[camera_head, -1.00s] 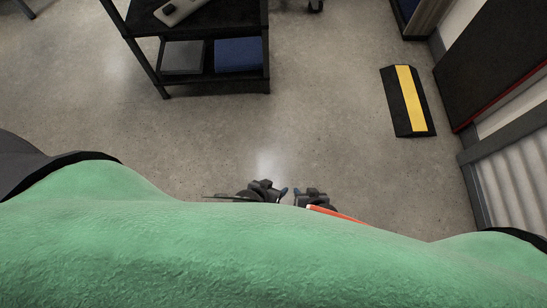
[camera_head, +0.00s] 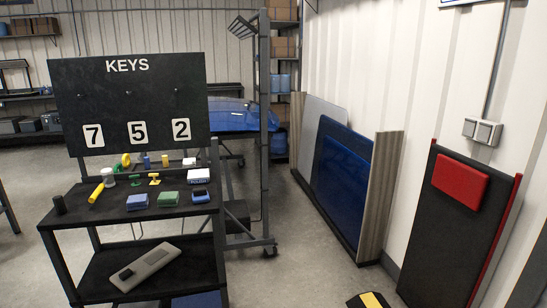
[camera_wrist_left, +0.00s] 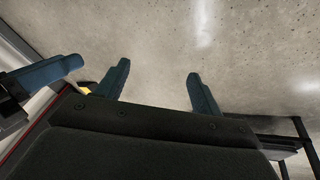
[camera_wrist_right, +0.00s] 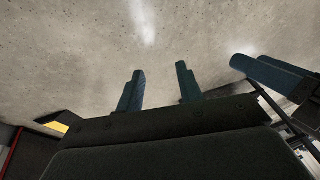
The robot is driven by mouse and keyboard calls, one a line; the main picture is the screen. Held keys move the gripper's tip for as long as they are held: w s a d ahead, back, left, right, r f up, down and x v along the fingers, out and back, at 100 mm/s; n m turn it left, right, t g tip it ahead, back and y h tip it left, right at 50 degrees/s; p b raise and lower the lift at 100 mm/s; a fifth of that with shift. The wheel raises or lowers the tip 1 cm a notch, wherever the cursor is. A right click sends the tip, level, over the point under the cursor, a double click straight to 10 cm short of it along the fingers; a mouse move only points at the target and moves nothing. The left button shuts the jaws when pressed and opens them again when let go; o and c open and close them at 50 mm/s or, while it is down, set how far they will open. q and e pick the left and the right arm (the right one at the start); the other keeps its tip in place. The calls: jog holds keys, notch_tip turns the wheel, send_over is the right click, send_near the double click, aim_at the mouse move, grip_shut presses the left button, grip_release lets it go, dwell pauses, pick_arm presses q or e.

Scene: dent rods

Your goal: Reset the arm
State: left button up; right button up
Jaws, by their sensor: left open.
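My left gripper (camera_wrist_left: 158,68) shows in the left wrist view with its two blue-grey fingers apart and bare floor between them. My right gripper (camera_wrist_right: 160,68) shows in the right wrist view with its fingers also apart, in a narrower gap, and nothing visible between them. Each wrist view also shows fingers of the other gripper at its side, so the two grippers are close together. Neither arm shows in the head view now.
A black cart (camera_head: 75,220) with small tools stands at the left, under a KEYS board (camera_head: 130,75) numbered 7, 5, 2. Panels (camera_head: 340,185) lean by the right wall. A black board with a red pad (camera_head: 459,182) stands nearer. A yellow-black ramp (camera_head: 372,300) lies on the floor.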

pick_arm(q)
jog(key=a+r+p, duration=0.2)
jog(key=r+p, duration=0.1)
jog(key=r, duration=0.7)
jog(key=a+r+p, duration=0.2)
jog(key=r+p, duration=0.2)
jog(key=r, duration=0.6)
jog(key=w+a+r+y+p, duration=0.1)
jog(key=r+p, duration=0.3)
jog(key=r, duration=0.6)
jog(key=shift+a+r, duration=0.2)
jog(key=shift+a, duration=0.45)
pick_arm(e)
jog(key=d+r, duration=0.3)
jog(key=r, duration=1.2)
jog(key=w+d+r+h, duration=0.1)
jog(key=d+r, duration=0.2)
jog(key=r, duration=1.2)
jog(key=shift+r, duration=0.25)
